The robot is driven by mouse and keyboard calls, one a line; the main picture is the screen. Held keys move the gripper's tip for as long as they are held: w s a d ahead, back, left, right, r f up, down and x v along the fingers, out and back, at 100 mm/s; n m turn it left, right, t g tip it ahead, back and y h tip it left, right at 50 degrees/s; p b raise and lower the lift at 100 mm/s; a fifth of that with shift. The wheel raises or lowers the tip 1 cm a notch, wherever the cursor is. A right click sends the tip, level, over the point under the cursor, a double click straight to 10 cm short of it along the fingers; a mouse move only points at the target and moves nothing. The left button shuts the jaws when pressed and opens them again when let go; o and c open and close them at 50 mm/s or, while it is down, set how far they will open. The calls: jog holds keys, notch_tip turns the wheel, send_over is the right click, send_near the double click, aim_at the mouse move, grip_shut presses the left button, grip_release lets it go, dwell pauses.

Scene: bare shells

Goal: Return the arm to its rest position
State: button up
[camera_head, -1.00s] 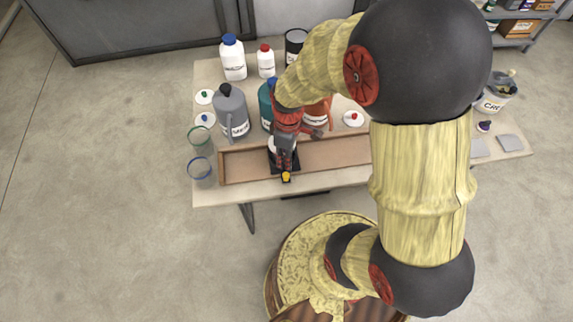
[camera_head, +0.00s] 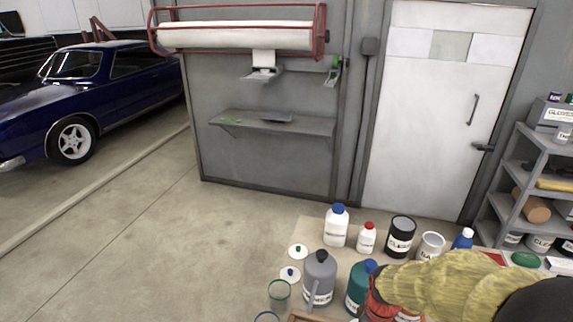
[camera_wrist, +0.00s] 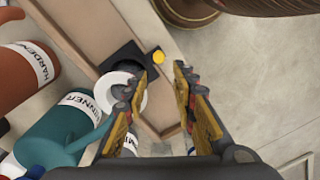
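My gripper (camera_wrist: 158,78) shows in the wrist view with its two fingers apart and nothing between them. It is above the long brown tray (camera_wrist: 105,35) on the table.
A teal thinner jug (camera_wrist: 60,135) and an orange hardener jug (camera_wrist: 20,75) stand close left of my gripper. A grey jug (camera_head: 319,280), white bottle (camera_head: 336,228) and black can (camera_head: 400,236) stand on the table. Shelves (camera_head: 520,190) are at right; floor at left is clear.

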jog(key=s+a+r+m+t, duration=0.2)
jog(key=s+r+m+t, duration=0.1)
jog(key=r, duration=0.9)
jog(key=s+a+r+m+t, duration=0.1)
jog(key=s+r+m+t, duration=0.2)
jog(key=r, duration=1)
jog(key=shift+s+a+r+m, duration=0.3)
jog(key=shift+s+a+m, duration=0.1)
jog(key=shift+s+m, duration=0.55)
